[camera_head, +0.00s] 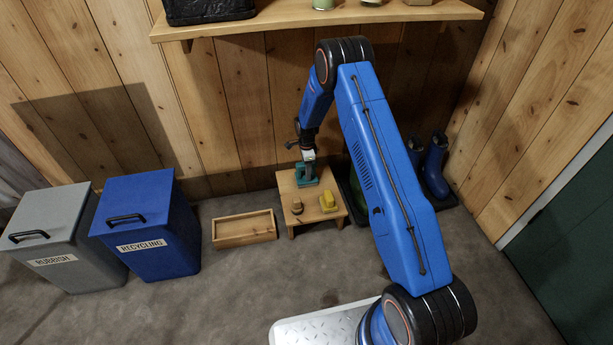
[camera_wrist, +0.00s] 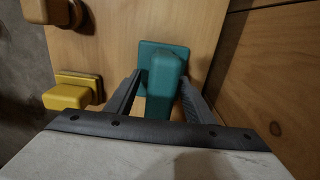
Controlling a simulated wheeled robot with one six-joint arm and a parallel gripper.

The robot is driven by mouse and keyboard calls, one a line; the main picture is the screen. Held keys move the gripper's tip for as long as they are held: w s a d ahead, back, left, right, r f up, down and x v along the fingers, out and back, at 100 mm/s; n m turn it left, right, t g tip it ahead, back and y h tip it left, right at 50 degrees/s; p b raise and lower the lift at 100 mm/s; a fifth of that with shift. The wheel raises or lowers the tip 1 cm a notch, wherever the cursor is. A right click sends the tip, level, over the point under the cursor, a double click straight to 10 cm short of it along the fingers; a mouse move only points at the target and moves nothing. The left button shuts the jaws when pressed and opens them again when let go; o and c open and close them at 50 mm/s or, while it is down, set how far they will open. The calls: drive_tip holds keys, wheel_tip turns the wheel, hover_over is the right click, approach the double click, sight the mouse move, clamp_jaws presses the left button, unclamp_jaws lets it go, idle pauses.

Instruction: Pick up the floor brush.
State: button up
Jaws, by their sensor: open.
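My gripper (camera_wrist: 162,82) is open, with one finger on each side of the upright part of a teal object (camera_wrist: 164,63). Whether the fingers touch it I cannot tell. The teal object has a flat square base and also shows in the head view (camera_head: 307,181), directly below my gripper (camera_head: 308,158). It stands near the back of a small wooden table (camera_head: 325,186). A yellow block-like object (camera_head: 328,202) and a small brown object (camera_head: 297,207) stand nearer the table's front; both show at left in the wrist view. Which of these is the floor brush I cannot tell for certain.
An empty-looking wooden tray (camera_head: 244,229) lies on the floor left of the table. A blue recycling bin (camera_head: 150,222) and grey rubbish bin (camera_head: 58,240) stand further left. Blue boots (camera_head: 436,167) stand at right. A wall shelf (camera_head: 285,22) hangs above. Floor in front is clear.

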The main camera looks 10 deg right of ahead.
drive_tip(key=shift+f, duration=0.3)
clamp_jaws()
drive_tip(key=shift+r, duration=0.1)
wheel_tip(320, 180, up, 10)
drive_tip(key=shift+f, duration=0.1)
idle(0.3)
drive_tip(key=c, duration=0.7)
unclamp_jaws()
drive_tip(key=shift+c, duration=1.4)
